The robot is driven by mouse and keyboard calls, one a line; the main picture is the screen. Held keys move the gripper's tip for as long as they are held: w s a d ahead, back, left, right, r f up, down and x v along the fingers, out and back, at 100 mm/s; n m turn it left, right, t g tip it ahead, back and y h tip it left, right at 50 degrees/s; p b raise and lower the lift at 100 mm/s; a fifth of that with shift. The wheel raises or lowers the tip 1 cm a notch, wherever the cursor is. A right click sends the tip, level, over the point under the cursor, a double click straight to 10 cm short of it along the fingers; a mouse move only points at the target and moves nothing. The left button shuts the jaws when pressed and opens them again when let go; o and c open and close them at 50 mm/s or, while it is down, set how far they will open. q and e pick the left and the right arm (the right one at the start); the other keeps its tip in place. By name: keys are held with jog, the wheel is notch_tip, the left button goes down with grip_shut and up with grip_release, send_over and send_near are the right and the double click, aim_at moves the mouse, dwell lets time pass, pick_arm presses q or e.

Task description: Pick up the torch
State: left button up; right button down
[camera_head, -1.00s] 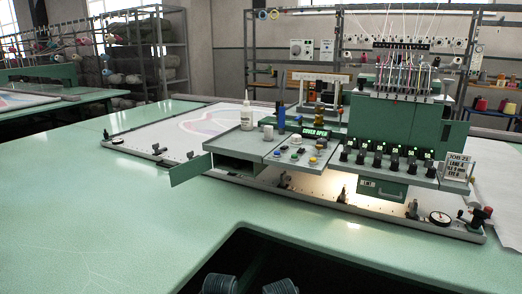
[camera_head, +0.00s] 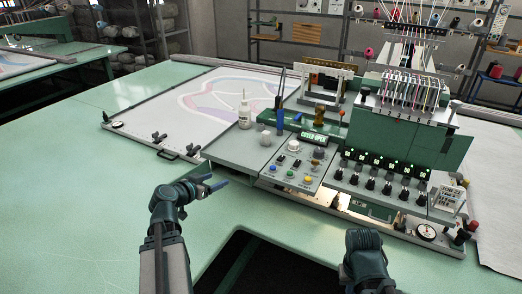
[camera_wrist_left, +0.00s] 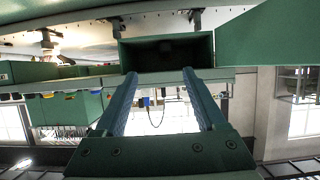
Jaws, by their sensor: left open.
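I cannot make out a torch in any view. My left gripper (camera_head: 212,184) is open and empty, in front of the left end of the grey machine shelf (camera_head: 222,150). In the left wrist view, which looks upside down, its two fingers (camera_wrist_left: 165,100) point at an open green compartment (camera_wrist_left: 211,46) fixed to the shelf's underside. The compartment's inside is dark, so I cannot tell what lies in it. Its green door (camera_wrist_left: 262,42) stands open to the right. In the head view only my right arm's dark link shows at the lower right; its gripper does not show.
A white bottle (camera_head: 244,112), a pale knob-like piece (camera_head: 265,138) and a blue-handled tool (camera_head: 279,122) stand on the shelf. The green table (camera_head: 80,200) is clear at left; a dark gap opens in front.

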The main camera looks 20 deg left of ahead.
pick_arm(q)
jog(key=b, duration=0.3)
send_near(233, 170)
jog(key=x, duration=0.5)
jog(key=shift+w+d, duration=0.2)
jog(key=shift+d, duration=0.1)
jog(key=b+x, duration=0.1)
jog(key=x, duration=0.2)
jog(key=b+x, duration=0.1)
jog(key=x, duration=0.1)
jog(key=shift+w+a+f+b, duration=0.1)
jog(key=shift+a+f+b, duration=0.15)
jog(key=shift+a+b, duration=0.1)
jog(key=shift+r, duration=0.1)
grip_shut()
